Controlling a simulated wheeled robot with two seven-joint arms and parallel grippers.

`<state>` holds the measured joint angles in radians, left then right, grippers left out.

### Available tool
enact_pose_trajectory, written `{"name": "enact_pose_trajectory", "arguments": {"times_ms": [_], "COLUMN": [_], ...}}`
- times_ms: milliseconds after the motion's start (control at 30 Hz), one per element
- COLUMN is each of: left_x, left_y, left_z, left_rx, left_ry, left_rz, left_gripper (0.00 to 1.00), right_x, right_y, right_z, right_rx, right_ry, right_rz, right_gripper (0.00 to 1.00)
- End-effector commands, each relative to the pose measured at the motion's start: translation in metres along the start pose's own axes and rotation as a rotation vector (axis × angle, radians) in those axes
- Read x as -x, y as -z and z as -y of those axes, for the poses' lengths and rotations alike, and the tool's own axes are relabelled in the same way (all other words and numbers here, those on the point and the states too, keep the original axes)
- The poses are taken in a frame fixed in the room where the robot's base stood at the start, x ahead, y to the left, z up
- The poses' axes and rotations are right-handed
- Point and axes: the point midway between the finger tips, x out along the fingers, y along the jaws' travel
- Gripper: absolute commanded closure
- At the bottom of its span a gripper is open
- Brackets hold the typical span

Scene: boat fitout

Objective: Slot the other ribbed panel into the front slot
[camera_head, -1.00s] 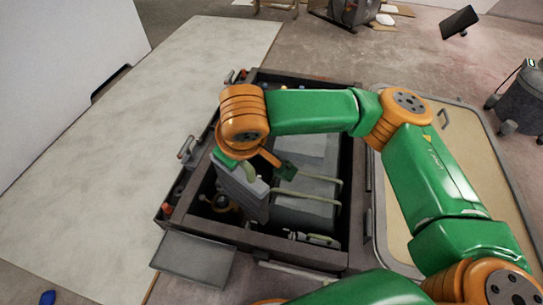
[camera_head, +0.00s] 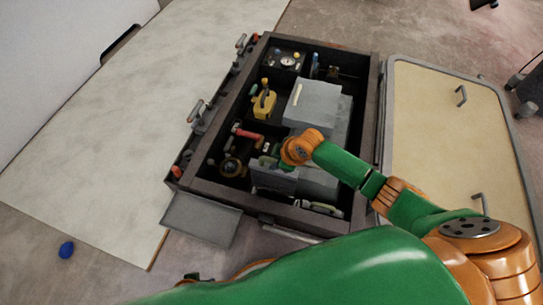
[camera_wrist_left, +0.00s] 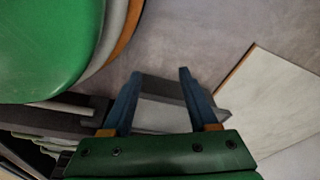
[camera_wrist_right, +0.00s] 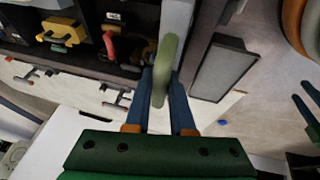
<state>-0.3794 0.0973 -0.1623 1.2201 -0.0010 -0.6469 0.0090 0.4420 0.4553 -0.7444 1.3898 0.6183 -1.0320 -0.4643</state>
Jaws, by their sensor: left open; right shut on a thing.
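A grey panel (camera_head: 272,181) is at the front of the dark open box (camera_head: 185,195), beside the larger grey blocks. My right gripper (camera_head: 276,162) is above it, partly hidden by its own wrist. In the right wrist view my right gripper (camera_wrist_right: 160,85) is shut on a pale green handle (camera_wrist_right: 165,60), with the grey panel (camera_wrist_right: 178,18) beyond. The front slot is hidden, so I cannot tell how far the panel sits in it. In the left wrist view my left gripper (camera_wrist_left: 161,75) is open and empty, away from the panel.
Grey blocks (camera_head: 318,108), a yellow part (camera_head: 264,103) and a red-handled part (camera_head: 246,133) are in the box. A grey flap (camera_head: 202,220) juts from its front left. A beige lid (camera_head: 440,130) lies right. The pale board (camera_head: 100,150) left is mostly clear.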

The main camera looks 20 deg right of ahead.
Motion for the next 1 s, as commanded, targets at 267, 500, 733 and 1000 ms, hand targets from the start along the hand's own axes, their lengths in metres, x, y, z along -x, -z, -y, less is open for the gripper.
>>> {"name": "enact_pose_trajectory", "arguments": {"times_ms": [267,500,733,1000], "left_x": [0.018,0.051,0.089,0.121], "left_y": [0.039,0.062,0.072,0.087], "left_z": [-0.004,-0.004,-0.003,-0.004], "left_rx": [0.009,0.014,0.016,0.012], "left_ry": [-0.009,-0.012,-0.014,-0.015], "left_rz": [-0.033,-0.061,-0.088,-0.178], "left_gripper": [0.41,0.41,0.41,0.41], "right_x": [-0.025,-0.040,-0.054,-0.069], "right_y": [-0.010,-0.016,-0.022,-0.028], "right_z": [0.005,0.008,0.011,0.015], "right_rx": [0.000,0.000,0.000,-0.001], "right_ry": [0.000,0.000,0.000,0.001], "right_rz": [0.000,0.000,0.000,0.000], "right_gripper": [1.00,1.00,1.00,1.00]}}
